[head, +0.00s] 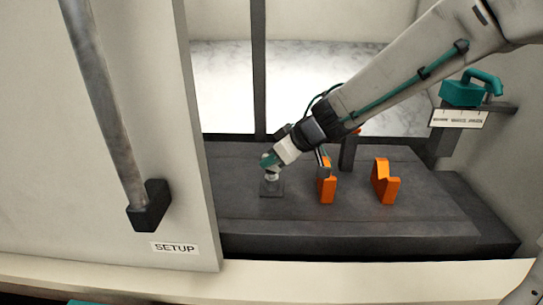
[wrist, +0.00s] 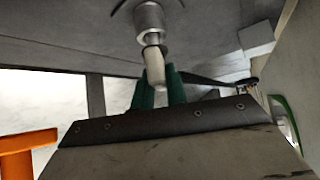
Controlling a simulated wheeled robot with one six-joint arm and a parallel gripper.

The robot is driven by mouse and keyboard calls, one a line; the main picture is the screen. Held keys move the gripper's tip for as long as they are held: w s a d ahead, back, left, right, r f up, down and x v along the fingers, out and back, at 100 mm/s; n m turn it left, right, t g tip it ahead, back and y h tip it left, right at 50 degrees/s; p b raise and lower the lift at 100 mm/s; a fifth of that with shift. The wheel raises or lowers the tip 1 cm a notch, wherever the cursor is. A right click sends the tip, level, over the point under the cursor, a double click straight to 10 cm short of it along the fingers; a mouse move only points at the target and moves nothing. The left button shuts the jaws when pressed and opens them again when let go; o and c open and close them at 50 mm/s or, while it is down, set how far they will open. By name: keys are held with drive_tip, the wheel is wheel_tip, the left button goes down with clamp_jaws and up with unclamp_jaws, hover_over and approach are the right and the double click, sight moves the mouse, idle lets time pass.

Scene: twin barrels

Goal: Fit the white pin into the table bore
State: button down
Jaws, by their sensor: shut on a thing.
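My gripper (head: 268,162) is at the left part of the dark table (head: 345,208), low over a small dark square block (head: 271,189). In the wrist view its green fingers (wrist: 160,78) are shut on the white pin (wrist: 154,66). The pin's far end meets a grey metal collar (wrist: 149,20), in line with it. I cannot tell whether the collar belongs to the pin or to the table bore, nor how deep the pin sits. The bore's opening is hidden.
Two orange brackets (head: 327,188) (head: 385,182) stand on the table right of my gripper. A pale sliding door (head: 110,130) with a long handle (head: 104,100) is close on the left. A teal tool (head: 470,90) rests on a shelf at the right.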

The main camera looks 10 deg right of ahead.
drive_tip(key=shift+f, duration=0.65)
drive_tip(key=c, duration=1.3)
unclamp_jaws()
drive_tip(key=v, duration=0.7)
drive_tip(key=shift+s+d+r, duration=0.2)
drive_tip(key=shift+d+r, duration=0.05)
drive_tip(key=shift+r, duration=0.05)
